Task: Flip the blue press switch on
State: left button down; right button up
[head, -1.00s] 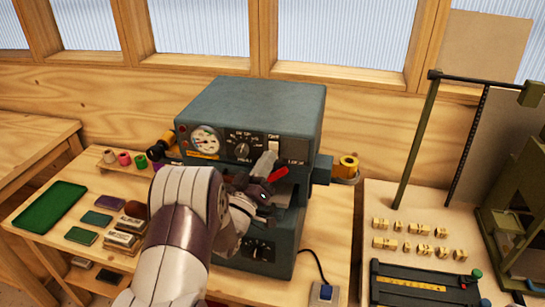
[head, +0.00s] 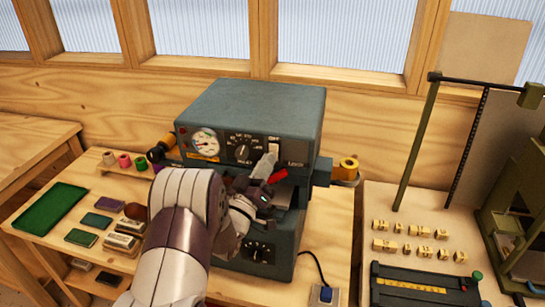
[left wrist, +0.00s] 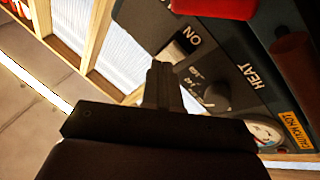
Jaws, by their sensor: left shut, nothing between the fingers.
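The blue-grey press (head: 255,105) stands on the wooden bench, with a gauge, a dial and a pale switch (head: 274,147) on its upper front panel. In the left wrist view the switch (left wrist: 173,52) sits beside the word ON. Whether it is flipped is too small to tell. My left gripper (head: 265,163) is shut and empty, just in front of and below the switch. In the left wrist view its dark fingertips (left wrist: 159,66) overlap the area next to the switch; I cannot tell whether they touch it. My right gripper is not in view.
A red handle (head: 278,175) juts out close beside my left gripper. The dial (left wrist: 215,97) is near the fingers. A green tray (head: 48,208) and several small pads lie to the left. A yellow roll (head: 348,165) is at the press's right side.

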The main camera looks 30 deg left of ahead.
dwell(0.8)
pick_arm(q)
jog(key=shift+w+f+b, duration=0.25)
jog(key=shift+w+b, duration=0.05)
jog(key=shift+b, duration=0.15)
jog(key=shift+w+r, duration=0.1)
jog(key=shift+w+a+b, duration=0.15)
jog(key=shift+w+b, duration=0.15)
jog(key=shift+w, duration=0.05)
dwell(0.6)
jog(key=shift+s, duration=0.1)
jog(key=shift+s+r+p, duration=0.15)
jog(key=shift+s+p, duration=0.15)
jog(key=shift+s, duration=0.45)
